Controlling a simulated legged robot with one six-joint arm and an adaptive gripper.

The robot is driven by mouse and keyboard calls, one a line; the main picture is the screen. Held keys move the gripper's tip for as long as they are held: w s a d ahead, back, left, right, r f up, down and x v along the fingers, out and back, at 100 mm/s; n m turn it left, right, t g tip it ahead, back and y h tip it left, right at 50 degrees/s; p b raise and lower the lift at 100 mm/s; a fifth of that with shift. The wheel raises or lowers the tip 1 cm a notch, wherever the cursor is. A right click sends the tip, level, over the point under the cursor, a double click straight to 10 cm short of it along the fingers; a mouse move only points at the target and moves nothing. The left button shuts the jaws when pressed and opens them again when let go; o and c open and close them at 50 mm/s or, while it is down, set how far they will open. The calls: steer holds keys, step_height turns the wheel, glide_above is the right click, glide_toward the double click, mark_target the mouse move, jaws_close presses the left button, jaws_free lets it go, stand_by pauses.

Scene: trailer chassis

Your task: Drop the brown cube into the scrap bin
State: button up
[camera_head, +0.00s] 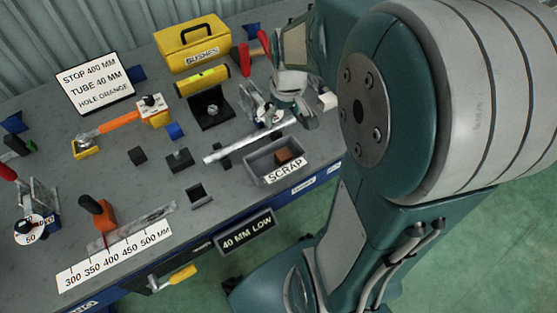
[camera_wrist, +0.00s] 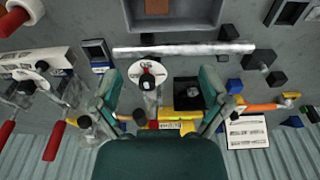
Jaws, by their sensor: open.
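The brown cube (camera_head: 284,156) lies inside the grey scrap bin (camera_head: 258,172), which has a SCRAP label on its front. In the wrist view the brown cube (camera_wrist: 157,6) shows at the top edge, partly cut off, within the walls of the scrap bin (camera_wrist: 130,18). My gripper (camera_head: 283,112) is above the bench behind the bin, apart from the cube. In the wrist view my gripper (camera_wrist: 160,82) has its two fingers spread wide. Nothing is held between them.
A silver tube (camera_head: 240,140) lies behind the bin. A black holder (camera_head: 211,112), a yellow level (camera_head: 202,80) and a yellow BUSHES toolbox (camera_head: 190,45) stand farther back. A clamp fixture (camera_wrist: 148,78) shows between my fingers in the wrist view. The bench's front edge is close to the bin.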

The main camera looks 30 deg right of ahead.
steer(key=r, duration=0.4)
steer(key=shift+s+a+r, duration=0.25)
steer(key=shift+a+r, duration=0.05)
steer(key=shift+a, duration=0.05)
steer(key=shift+d, duration=0.15)
steer(key=s+a+r+t, duration=0.4)
steer(key=s+a+r, duration=0.1)
steer(key=s+a, duration=0.5)
steer(key=shift+s+a+r, duration=0.35)
steer(key=shift+s, duration=0.3)
stand_by(1.4)
